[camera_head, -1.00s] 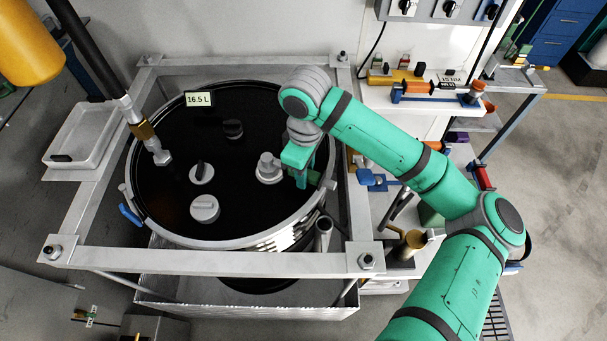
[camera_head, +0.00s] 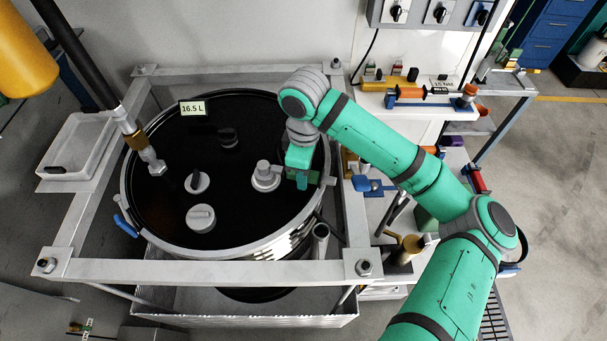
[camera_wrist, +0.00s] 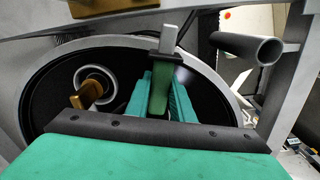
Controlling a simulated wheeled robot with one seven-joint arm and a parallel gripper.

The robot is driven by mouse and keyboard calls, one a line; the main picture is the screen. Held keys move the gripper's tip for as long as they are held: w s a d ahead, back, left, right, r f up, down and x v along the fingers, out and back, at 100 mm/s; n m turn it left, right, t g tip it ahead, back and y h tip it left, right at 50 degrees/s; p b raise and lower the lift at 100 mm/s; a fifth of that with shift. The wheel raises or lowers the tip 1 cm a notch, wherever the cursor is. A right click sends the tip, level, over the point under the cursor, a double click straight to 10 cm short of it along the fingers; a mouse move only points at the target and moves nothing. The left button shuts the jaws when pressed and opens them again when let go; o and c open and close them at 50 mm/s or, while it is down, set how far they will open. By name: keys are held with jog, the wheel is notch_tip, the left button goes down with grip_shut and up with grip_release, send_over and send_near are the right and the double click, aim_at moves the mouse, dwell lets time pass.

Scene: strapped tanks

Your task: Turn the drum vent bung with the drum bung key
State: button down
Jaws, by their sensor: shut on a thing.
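My gripper (camera_wrist: 160,95) is shut on the drum bung key, whose green handle (camera_wrist: 159,88) sits between the teal fingers in the wrist view. A dark collar and a grey metal end stick out beyond the fingers. In the head view my gripper (camera_head: 301,180) is over the right part of the black drum lid (camera_head: 240,205), just right of a grey raised fitting (camera_head: 265,178). I cannot tell which is the vent bung, or whether the key touches one.
A grey frame (camera_head: 210,270) surrounds the drum. A upright grey tube (camera_head: 321,232) stands by the drum's right rim. A tool bench (camera_head: 420,103) is at right, a white tray (camera_head: 78,140) at left.

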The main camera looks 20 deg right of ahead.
jog(key=shift+w, duration=0.1)
jog(key=shift+w+d+n, duration=0.45)
jog(key=shift+w+n, duration=0.35)
jog(key=shift+n, duration=0.2)
jog(key=shift+w, duration=0.1)
jog(key=shift+r, duration=2.55)
jog(key=shift+r, duration=0.1)
jog(key=shift+r, duration=1.9)
